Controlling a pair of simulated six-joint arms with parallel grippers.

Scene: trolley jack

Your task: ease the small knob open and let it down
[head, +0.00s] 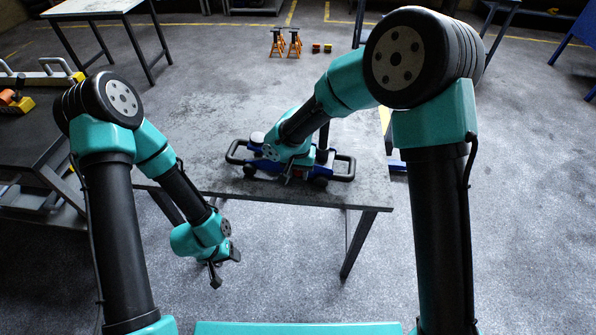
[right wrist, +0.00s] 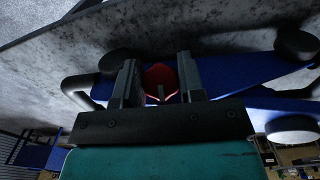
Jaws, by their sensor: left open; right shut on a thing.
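The blue trolley jack (head: 331,165) sits on the grey table, with a black looped handle at each end. Its low blue body (right wrist: 232,72) fills the middle of the right wrist view. The small red knob (right wrist: 161,76) shows there between the two fingers of my right gripper (right wrist: 158,82), which is shut on it. My left gripper (head: 225,273) is open and empty, low in front of the table's near edge, well apart from the jack.
The grey table top (head: 215,130) is bare around the jack. A darker bench (head: 30,140) with yellow and orange gear stands at the left. Orange jack stands (head: 286,42) and small red blocks (head: 321,48) are on the floor behind.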

